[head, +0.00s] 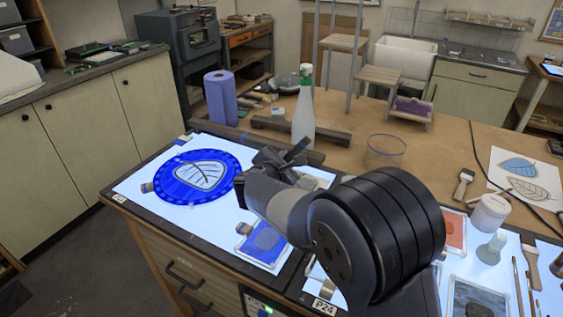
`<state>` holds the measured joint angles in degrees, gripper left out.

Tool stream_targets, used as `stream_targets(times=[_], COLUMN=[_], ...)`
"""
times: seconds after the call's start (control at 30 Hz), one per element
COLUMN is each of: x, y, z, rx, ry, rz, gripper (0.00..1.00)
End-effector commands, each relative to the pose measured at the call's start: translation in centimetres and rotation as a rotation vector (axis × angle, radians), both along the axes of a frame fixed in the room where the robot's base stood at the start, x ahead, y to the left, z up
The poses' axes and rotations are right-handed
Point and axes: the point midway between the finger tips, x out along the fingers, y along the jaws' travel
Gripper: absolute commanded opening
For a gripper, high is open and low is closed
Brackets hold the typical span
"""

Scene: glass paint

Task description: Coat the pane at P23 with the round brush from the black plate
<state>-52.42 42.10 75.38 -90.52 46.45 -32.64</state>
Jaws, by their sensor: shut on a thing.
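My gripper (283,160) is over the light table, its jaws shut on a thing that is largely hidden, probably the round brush. A blue-coated square pane (263,243) in a pale frame lies on the lit surface below and left of my arm. Part of another pane (314,181) shows just behind my gripper. An orange pane (454,231) and a dark grey textured pane (480,303) lie right of my arm. A label P24 (324,307) is at the front edge. I see no P23 label, and I cannot make out the black plate; my arm covers much of the middle.
A white bottle with a green cap (304,108), a blue paper roll (220,97) and a clear bowl (386,151) stand behind. Several brushes (530,267) and white jars (491,213) are at right.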

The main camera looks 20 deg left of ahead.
Motion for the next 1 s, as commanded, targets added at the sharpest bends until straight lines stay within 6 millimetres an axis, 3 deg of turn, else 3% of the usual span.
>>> stream_targets(times=[1.0], x=[-0.4], y=[-5.4], z=[-0.1], rx=[0.000], ry=[0.000], rz=[-0.001], gripper=[0.00])
